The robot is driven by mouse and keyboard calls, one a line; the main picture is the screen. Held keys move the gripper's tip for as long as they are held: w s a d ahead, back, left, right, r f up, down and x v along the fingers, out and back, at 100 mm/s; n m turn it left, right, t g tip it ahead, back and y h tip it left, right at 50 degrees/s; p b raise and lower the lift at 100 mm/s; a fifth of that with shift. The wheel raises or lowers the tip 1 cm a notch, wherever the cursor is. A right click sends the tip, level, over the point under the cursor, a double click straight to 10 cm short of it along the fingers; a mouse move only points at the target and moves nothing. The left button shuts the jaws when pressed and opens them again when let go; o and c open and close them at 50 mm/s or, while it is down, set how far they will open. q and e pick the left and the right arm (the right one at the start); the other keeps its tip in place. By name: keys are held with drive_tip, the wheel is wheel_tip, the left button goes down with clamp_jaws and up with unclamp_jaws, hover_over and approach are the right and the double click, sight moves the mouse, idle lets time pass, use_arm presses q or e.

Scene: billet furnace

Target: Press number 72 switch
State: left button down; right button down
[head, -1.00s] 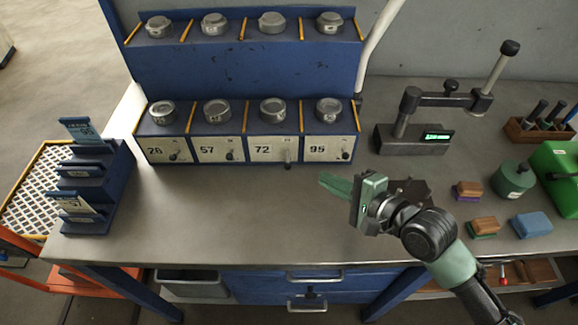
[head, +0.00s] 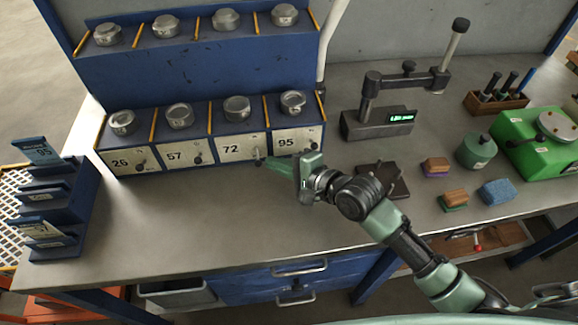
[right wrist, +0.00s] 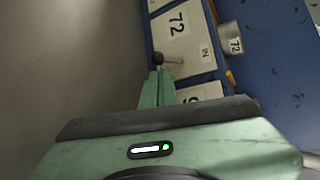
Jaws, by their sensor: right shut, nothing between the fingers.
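The number 72 panel (head: 236,148) is a white plate on the front of the blue rack, between 57 and 95. Its small dark switch lever (head: 257,158) sits at the plate's lower right. My right gripper (head: 270,163) is shut and empty, its green fingertips pointing left at the lever. In the right wrist view the 72 plate (right wrist: 176,30) lies turned on its side, and the switch knob (right wrist: 158,58) is just ahead of the shut fingertips (right wrist: 157,72). I cannot tell whether they touch. My left gripper is not in view.
The neighbouring 95 panel (head: 291,142) and 57 panel (head: 182,156) have similar levers close by. Round metal pieces sit on the rack (head: 200,65). A gauge stand (head: 376,124) is to the right. The bench top (head: 200,215) before the rack is clear.

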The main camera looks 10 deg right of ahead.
drive_tip(key=shift+x, duration=1.2)
drive_tip(key=shift+r, duration=0.1)
